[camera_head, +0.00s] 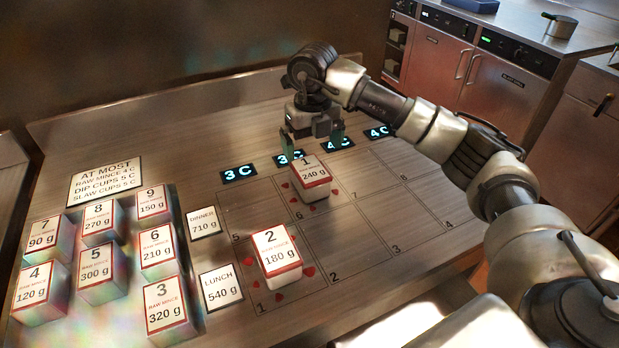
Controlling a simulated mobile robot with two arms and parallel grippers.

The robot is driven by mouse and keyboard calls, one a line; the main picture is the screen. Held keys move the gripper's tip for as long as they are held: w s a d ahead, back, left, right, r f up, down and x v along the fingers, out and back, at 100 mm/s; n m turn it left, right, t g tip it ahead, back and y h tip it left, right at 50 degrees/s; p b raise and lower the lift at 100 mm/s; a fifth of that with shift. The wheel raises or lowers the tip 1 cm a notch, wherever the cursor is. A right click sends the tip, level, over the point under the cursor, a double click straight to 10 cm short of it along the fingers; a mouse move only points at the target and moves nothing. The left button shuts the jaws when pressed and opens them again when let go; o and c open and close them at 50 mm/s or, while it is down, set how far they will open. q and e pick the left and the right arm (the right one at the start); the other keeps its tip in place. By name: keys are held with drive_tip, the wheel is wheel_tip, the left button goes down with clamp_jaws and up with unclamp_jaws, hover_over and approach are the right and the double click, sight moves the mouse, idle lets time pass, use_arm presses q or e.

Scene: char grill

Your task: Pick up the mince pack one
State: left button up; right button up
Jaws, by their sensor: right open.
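Mince pack one (314,179), a white block with a red-edged label reading "1 RAW MINCE 240 g", stands in grid cell 6 with red marks around it. My right gripper (312,146) comes in from the right and is just behind and above the pack, jaws apart, with greenish fingertips pointing down. Nothing shows between the fingers. I cannot tell if a fingertip touches the pack. My left gripper is not in view.
Mince pack two (280,255) stands in cell 1. Packs 3 to 9, such as pack 3 (166,306), stand in rows at left near the Dinner card (204,223) and Lunch card (221,287). Displays such as "3 C" (239,173) line the grid's back. Cells 2, 3, 4, 7 look empty.

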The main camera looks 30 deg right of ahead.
sight(310, 169)
drive_tip(key=f, duration=0.2)
drive_tip(key=shift+s+a+f, duration=0.1)
drive_tip(key=shift+s+f, duration=0.15)
drive_tip(key=shift+f, duration=0.15)
drive_tip(key=f, duration=0.1)
drive_tip(key=f+p, duration=0.1)
drive_tip(key=f, duration=0.2)
drive_tip(key=shift+w+a+f+p, duration=0.1)
drive_tip(key=shift+a+f+p, duration=0.05)
drive_tip(key=shift+a+p, duration=0.2)
drive_tip(key=shift+f, duration=0.55)
drive_tip(key=c, duration=1.1)
drive_tip(key=shift+c, duration=0.4)
drive_tip(key=shift+d+r, duration=0.1)
drive_tip(key=shift+r, duration=0.05)
